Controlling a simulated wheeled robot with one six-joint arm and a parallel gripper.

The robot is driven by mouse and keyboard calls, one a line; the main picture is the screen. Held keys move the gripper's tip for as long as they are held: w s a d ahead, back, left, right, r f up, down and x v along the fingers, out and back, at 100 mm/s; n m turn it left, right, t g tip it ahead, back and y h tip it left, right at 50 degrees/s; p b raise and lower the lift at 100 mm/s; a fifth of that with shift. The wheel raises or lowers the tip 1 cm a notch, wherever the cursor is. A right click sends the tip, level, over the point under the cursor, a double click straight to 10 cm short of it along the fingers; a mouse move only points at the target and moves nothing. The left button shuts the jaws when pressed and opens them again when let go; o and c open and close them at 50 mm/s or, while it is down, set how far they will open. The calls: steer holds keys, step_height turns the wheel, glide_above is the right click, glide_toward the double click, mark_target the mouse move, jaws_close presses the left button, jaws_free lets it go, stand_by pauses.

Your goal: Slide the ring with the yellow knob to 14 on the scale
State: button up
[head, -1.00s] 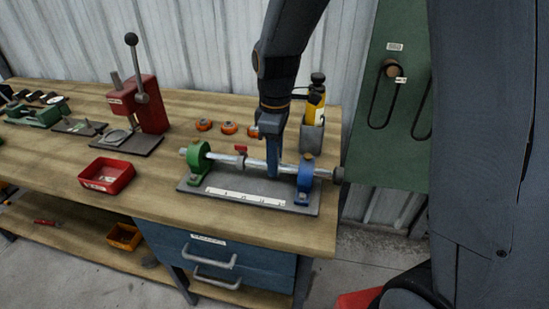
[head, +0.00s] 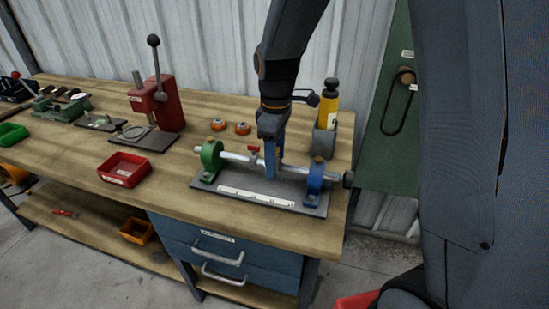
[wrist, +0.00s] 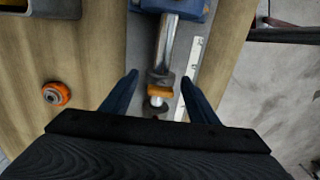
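A steel shaft (head: 236,156) runs between a green bracket (head: 211,158) and a blue bracket (head: 315,178). A white scale strip (head: 255,197) lies along the base plate in front; its numbers are too small to read. In the wrist view, a grey ring (wrist: 160,78) with a yellow-orange knob (wrist: 160,91) is on the shaft. My gripper (wrist: 160,77) is open, with one finger on each side of the shaft near this ring, and no grip shows. In the head view my gripper (head: 272,170) hides this ring. A red-knobbed ring (head: 253,150) is just left of it.
A holder with a yellow bottle (head: 327,105) stands behind the blue bracket. Orange round parts (head: 242,128) lie behind the shaft. A red tray (head: 124,170) and a red press (head: 157,105) are farther left. The bench's right edge is close by.

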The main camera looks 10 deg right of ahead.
steer(key=shift+w+r+b, duration=0.1)
steer(key=shift+r+b, duration=0.6)
steer(key=shift+r, duration=3.2)
